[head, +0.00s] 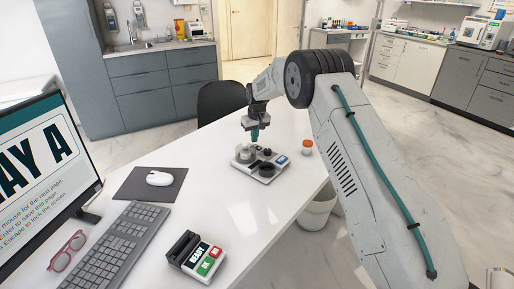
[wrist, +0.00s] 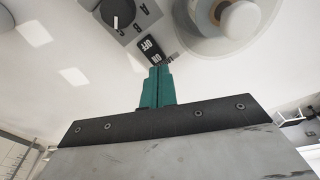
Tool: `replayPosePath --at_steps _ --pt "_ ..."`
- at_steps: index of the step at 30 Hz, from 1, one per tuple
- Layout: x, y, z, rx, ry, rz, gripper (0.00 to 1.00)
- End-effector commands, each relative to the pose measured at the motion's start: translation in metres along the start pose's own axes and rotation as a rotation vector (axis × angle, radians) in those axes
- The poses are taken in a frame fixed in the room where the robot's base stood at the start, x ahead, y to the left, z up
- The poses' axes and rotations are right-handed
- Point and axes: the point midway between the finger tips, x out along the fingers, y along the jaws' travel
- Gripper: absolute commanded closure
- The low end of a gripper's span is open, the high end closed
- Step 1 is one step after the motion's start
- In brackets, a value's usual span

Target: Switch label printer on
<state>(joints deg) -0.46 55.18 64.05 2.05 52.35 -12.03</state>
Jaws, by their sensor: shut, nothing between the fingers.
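The label printer (head: 266,178) is a light-grey device on the white desk in the head view, with a dark dial, a small blue panel and a round spool part.
A transparent-rimmed spool (wrist: 240,22) stands close right of the switch. An orange-capped jar (head: 306,148) is right of the printer. A mouse (head: 159,178), keyboard (head: 118,247), red glasses (head: 67,250) and a READY terminal (head: 196,256) lie leftward. The desk between is clear.

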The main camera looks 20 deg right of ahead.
Motion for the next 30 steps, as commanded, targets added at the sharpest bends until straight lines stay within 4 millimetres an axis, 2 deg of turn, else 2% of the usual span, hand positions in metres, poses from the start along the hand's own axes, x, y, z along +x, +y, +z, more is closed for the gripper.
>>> replayPosePath --at_steps 30 --pt "0.0072 0.0 0.0011 0.0 0.0 0.0 1.0"
